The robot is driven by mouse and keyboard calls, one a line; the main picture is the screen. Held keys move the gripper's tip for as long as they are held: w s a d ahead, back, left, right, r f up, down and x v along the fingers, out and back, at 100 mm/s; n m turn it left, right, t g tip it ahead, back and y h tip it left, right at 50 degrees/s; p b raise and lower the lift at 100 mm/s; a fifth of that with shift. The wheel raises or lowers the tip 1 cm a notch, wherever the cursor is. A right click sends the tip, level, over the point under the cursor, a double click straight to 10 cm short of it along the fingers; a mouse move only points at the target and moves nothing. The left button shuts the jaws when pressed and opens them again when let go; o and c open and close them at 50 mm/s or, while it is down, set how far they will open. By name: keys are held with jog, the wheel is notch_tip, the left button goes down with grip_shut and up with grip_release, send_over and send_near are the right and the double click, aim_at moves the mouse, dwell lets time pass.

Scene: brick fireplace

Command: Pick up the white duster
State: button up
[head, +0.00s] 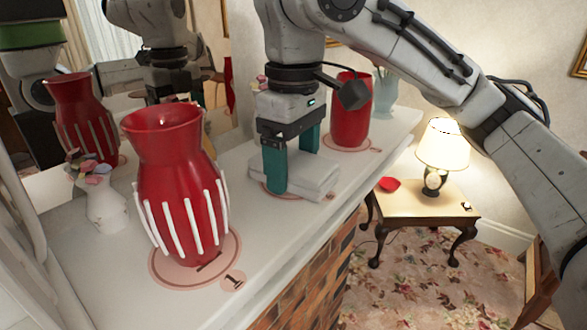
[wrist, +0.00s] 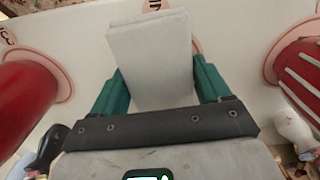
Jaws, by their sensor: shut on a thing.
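The white duster (head: 315,178) is a folded pale cloth block at the middle marker of the mantel shelf, between two red vases. It also shows in the wrist view (wrist: 150,62), standing out past the fingertips. My gripper (head: 291,168) points down with its teal fingers on either side of the duster. In the wrist view my gripper (wrist: 162,88) is shut on it. Whether the duster rests on the shelf or is slightly raised is hard to tell. Part of it is hidden behind the near finger.
A red vase with white stripes (head: 180,185) stands to the left on the white mantel shelf (head: 110,270), beside a small white flower vase (head: 107,208). A plain red vase (head: 350,112) stands behind to the right. A mirror backs the shelf. The brick front edge drops away on the right.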

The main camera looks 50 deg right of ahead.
aim_at(293, 160)
jog(key=shift+c, duration=0.6)
jog(key=shift+r, duration=0.5)
notch_tip(293, 160, up, 2)
jog(key=shift+r+b, duration=0.15)
jog(key=shift+b, duration=0.15)
jog(key=s+r, duration=0.1)
jog(key=s+a+r, duration=0.1)
jog(key=r, duration=0.1)
jog(key=s+a+r, duration=0.1)
jog(key=s+r, duration=0.1)
jog(key=shift+s+r, duration=0.1)
jog(key=shift+r, duration=0.05)
jog(key=s+a+r+b, duration=0.1)
jog(key=s+a+r, duration=0.3)
jog(key=s, duration=0.4)
jog(key=shift+s+r, duration=0.2)
jog(key=shift+s, duration=0.05)
jog(key=o, duration=0.5)
jog(key=c, duration=0.4)
